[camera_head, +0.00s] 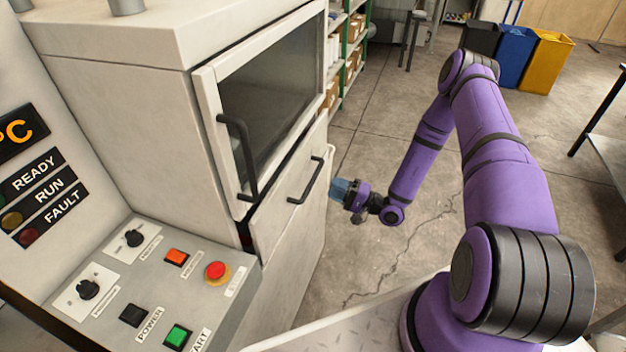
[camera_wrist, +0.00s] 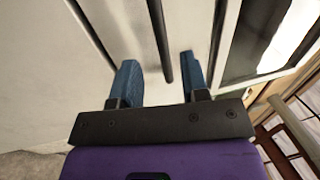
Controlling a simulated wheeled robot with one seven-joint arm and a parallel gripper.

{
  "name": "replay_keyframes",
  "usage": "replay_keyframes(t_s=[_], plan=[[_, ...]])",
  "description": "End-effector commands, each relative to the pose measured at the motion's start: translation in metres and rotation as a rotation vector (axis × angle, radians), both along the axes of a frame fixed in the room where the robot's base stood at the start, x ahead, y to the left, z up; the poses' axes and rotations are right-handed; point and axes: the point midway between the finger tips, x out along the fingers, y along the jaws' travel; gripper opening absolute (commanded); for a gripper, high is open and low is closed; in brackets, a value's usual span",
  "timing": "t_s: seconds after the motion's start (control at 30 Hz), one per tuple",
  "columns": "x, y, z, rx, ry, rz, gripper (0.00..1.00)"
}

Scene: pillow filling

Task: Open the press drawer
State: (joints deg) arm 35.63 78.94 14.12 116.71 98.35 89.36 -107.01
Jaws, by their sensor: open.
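The press (camera_head: 130,110) is a pale cabinet on the left of the head view. Its drawer (camera_head: 290,225) is the lower front panel, below a glass door (camera_head: 268,105), and it looks shut. A dark bar handle (camera_head: 308,181) is on the drawer front. My gripper (camera_head: 337,189) is just to the right of that handle in the head view, pointing at the drawer front. In the wrist view my gripper (camera_wrist: 160,82) is open, with two blue fingers apart. A dark bar, seemingly the drawer handle (camera_wrist: 160,45), runs between the finger lines, and I see no contact.
The glass door's own handle (camera_head: 240,155) sticks out above the drawer. A control panel (camera_head: 150,285) with knobs and buttons lies at the front left. Shelves (camera_head: 345,50) and bins (camera_head: 520,58) stand at the back. The floor (camera_head: 360,240) before the drawer is clear.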

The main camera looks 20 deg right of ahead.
Motion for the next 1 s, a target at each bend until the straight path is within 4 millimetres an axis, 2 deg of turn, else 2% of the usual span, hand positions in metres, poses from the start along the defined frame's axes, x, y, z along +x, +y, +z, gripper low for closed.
replay_keyframes(t_s=[0.2,0.4,0.6,0.87,1.0], plan=[[0.026,0.030,0.008,0.000,-0.002,0.004,0.41],[0.043,0.050,0.013,0.000,-0.001,0.003,0.41],[0.050,0.058,0.015,-0.001,0.000,0.002,0.41],[0.050,0.058,0.015,0.000,0.000,0.002,0.41],[0.050,0.058,0.015,0.000,0.000,0.002,0.12]])
